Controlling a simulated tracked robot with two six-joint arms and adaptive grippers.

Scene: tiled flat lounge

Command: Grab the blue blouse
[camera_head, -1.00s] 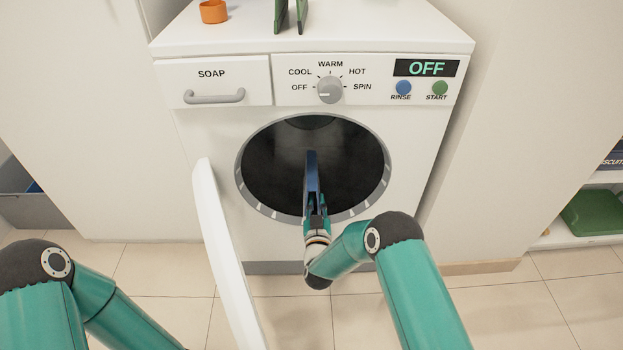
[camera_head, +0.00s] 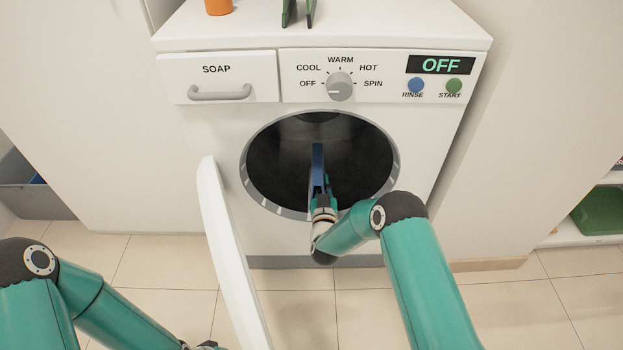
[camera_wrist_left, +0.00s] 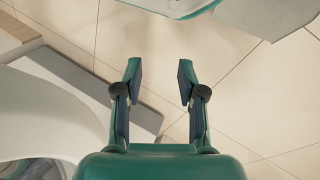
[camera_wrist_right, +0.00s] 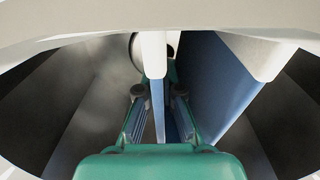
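The blue blouse (camera_head: 317,162) is a thin, stiff-looking upright piece, seen edge-on in the mouth of the washing machine drum (camera_head: 275,160). In the right wrist view it shows as a wide blue panel (camera_wrist_right: 212,80) on the right and a narrow blue strip near the fingers. My right gripper (camera_head: 320,190) is at the drum opening, at the blouse's lower end. Its fingers (camera_wrist_right: 158,112) look apart, with a blue strip between them; firm contact is not visible. My left gripper (camera_wrist_left: 160,85) is open and empty above the floor, low beside the machine door.
The machine's white door (camera_head: 232,260) stands open to the left of my right arm. An orange cup (camera_head: 218,6) and a green object (camera_head: 297,12) are on top. A grey bin (camera_head: 35,195) is at left, and a shelf with a green item (camera_head: 600,212) at right. Tiled floor is clear in front.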

